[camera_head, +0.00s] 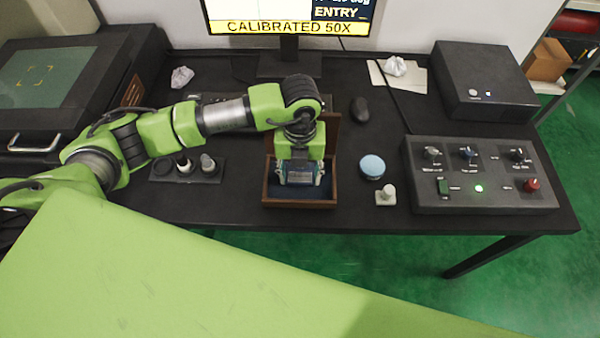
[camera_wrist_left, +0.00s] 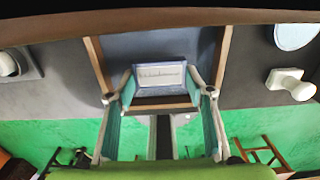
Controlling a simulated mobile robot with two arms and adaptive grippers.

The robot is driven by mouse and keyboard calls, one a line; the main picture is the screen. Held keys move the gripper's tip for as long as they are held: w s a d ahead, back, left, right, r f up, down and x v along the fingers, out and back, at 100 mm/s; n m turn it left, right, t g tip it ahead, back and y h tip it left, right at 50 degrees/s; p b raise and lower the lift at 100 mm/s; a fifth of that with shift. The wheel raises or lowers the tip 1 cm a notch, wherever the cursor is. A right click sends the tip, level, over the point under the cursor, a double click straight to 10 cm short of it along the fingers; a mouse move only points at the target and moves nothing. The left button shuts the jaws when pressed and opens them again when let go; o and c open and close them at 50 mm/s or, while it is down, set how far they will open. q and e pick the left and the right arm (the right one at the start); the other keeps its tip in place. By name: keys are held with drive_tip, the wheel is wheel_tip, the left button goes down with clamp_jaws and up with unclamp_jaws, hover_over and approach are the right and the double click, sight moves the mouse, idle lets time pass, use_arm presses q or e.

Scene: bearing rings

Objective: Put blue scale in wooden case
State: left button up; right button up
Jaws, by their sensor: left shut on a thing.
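The wooden case (camera_head: 266,192) stands open on the dark table, its lid raised at the back. My left gripper (camera_head: 302,181) is over the case, pointing down. In the left wrist view the gripper (camera_wrist_left: 166,92) is shut on the blue scale (camera_wrist_left: 163,64), a small flat plate with a white marked face. The scale is over the case's dark blue lining (camera_wrist_left: 150,45). I cannot tell whether it touches the lining. In the head view the gripper hides most of the scale. The right gripper is not in view.
A blue-topped round object (camera_head: 372,166) and a small white knobbed piece (camera_head: 386,195) stand right of the case. A control box (camera_head: 475,175) is at the right. A mouse (camera_head: 360,109) lies behind.

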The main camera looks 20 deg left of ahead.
sight(300, 178)
use_arm(q)
drive_tip(key=shift+f, duration=0.3)
drive_tip(key=o, duration=1.2)
drive_tip(key=shift+o, duration=0.2)
drive_tip(key=shift+r, duration=0.1)
drive_tip(key=shift+r, duration=0.3)
wheel_tip(300, 178, up, 12)
drive_tip(key=shift+r, duration=0.25)
